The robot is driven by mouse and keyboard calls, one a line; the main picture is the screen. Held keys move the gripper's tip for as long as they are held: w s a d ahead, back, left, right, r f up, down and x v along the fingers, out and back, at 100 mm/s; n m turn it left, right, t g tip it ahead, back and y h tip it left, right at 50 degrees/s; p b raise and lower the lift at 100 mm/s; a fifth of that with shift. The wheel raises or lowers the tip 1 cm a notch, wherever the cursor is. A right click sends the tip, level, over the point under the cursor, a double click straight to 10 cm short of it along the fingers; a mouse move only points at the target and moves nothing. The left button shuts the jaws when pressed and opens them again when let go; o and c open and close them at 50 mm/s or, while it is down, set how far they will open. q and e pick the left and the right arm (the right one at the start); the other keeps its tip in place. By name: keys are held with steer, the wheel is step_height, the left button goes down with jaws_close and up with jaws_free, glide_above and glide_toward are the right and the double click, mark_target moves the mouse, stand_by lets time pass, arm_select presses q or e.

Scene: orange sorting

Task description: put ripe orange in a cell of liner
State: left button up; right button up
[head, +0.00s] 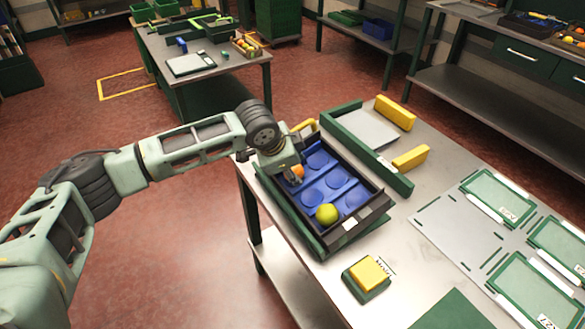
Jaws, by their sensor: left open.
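The blue liner (327,184) with round cells sits in a dark crate (355,226) on the metal table. A ripe orange (298,171) shows at the far left part of the liner, partly hidden by my gripper. My left gripper (292,179) is open right at this orange, over the liner's left side. I cannot tell whether the orange touches the cell's bottom or the fingers. A yellow-green fruit (327,214) sits in a near cell of the liner. The other visible cells look empty. My right gripper is not in view.
A green rail (372,163) runs beside the crate, with a grey plate (367,127) and yellow blocks (410,158) beyond. A yellow button box (368,273) stands in front. Green-framed panels (497,197) lie at right. Other benches stand behind.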

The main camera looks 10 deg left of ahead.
arm_select(q)
steer(key=shift+s+r, duration=0.15)
steer(key=shift+r, duration=0.25)
steer(key=v, duration=1.1)
steer(key=shift+b, duration=0.35)
steer(key=shift+a, duration=0.15)
